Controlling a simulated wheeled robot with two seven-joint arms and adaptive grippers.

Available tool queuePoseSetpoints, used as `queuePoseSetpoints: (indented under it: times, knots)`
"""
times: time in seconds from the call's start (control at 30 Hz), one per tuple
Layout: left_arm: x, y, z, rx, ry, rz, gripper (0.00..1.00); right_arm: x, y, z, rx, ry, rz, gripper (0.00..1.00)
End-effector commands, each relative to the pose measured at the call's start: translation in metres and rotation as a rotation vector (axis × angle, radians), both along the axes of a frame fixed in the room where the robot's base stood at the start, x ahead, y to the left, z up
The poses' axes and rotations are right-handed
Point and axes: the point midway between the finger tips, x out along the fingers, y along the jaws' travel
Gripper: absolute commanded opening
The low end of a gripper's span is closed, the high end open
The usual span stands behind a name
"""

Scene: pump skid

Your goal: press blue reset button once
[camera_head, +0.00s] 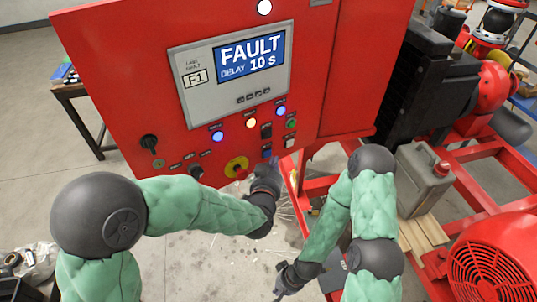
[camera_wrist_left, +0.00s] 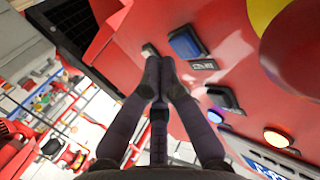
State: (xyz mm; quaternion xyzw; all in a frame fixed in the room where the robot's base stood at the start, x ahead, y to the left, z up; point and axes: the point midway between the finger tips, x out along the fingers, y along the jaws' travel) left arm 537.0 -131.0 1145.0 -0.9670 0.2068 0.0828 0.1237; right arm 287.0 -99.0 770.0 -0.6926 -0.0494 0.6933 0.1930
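The blue reset button (camera_head: 266,150) is a square push button low on the red control panel (camera_head: 110,60). It shows larger in the left wrist view (camera_wrist_left: 186,42), with a small label beside it. My left gripper (camera_head: 272,164) is in front of the panel, just below this button. In the left wrist view its two fingers (camera_wrist_left: 166,70) meet at the tips, empty, pointing between the blue button and a pale button (camera_wrist_left: 149,50). I cannot tell whether they touch the panel. The display (camera_head: 250,53) reads FAULT, DELAY 10 s. My right gripper (camera_head: 284,282) hangs low; its fingers are unclear.
A red emergency stop with a yellow ring (camera_head: 237,167) is left of my left gripper. A black switch (camera_head: 266,130), green button (camera_head: 291,123) and lit amber lamp (camera_head: 251,122) are above. A grey canister (camera_head: 424,180) and red pump frame stand at right.

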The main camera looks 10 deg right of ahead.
Motion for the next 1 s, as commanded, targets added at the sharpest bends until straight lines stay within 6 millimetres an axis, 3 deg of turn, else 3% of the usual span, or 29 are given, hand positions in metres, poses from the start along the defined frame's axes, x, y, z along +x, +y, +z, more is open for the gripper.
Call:
queuePoseSetpoints:
  times: [1.0]
  knots:
    - [0.0091,0.0037,0.0003,0.0,0.0,0.0,0.0,0.0001,0.0,-0.004,0.0,0.0,0.0,0.0]
